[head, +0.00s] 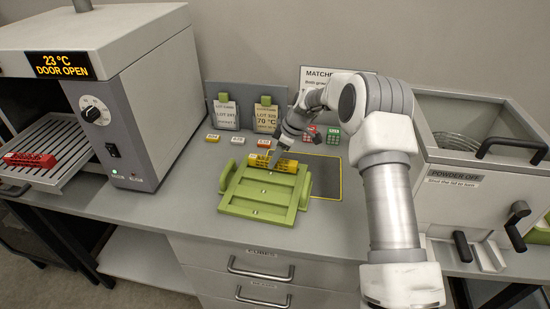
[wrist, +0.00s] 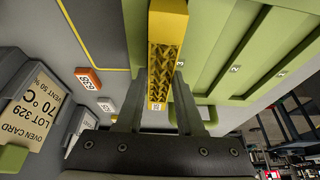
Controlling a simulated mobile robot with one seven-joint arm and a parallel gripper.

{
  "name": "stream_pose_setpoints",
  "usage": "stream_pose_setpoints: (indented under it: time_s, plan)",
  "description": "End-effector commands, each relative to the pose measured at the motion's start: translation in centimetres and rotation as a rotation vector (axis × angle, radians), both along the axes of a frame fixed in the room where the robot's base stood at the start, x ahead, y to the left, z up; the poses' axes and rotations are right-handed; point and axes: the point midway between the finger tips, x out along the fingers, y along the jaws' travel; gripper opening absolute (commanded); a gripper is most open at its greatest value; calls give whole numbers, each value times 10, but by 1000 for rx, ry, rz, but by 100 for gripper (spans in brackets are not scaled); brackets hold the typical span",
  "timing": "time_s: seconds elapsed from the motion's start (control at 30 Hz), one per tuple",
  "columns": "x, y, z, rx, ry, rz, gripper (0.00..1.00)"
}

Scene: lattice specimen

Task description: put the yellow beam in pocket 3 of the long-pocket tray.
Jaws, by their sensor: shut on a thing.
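The yellow beam (head: 272,164) is a bar with a lattice side. My gripper (head: 276,153) is shut on it; the wrist view shows the beam (wrist: 167,40) between the two fingers (wrist: 160,88). The green long-pocket tray (head: 222,203) lies on the bench, with the beam at its back edge, lengthwise along the pockets. I cannot tell whether the beam touches the tray or hangs just above it. In the wrist view the tray (wrist: 215,95) is to the right of the beam, with small pocket numbers. The beam hides part of the tray's back.
An oven (head: 130,90) with its door open stands at left, with a red piece (head: 30,160) on its rack. Cards on stands (head: 225,112) and small labels (head: 238,141) are behind the tray. A powder station (head: 470,185) stands at right. Bench in front of the tray is clear.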

Motion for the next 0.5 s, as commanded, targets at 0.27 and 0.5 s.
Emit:
stream_pose_setpoints:
  time_s: [0.27,0.5]
  plan:
    - [0,0,-5,0,0,0,0]
    - [0,0,-8,0,0,0,0]
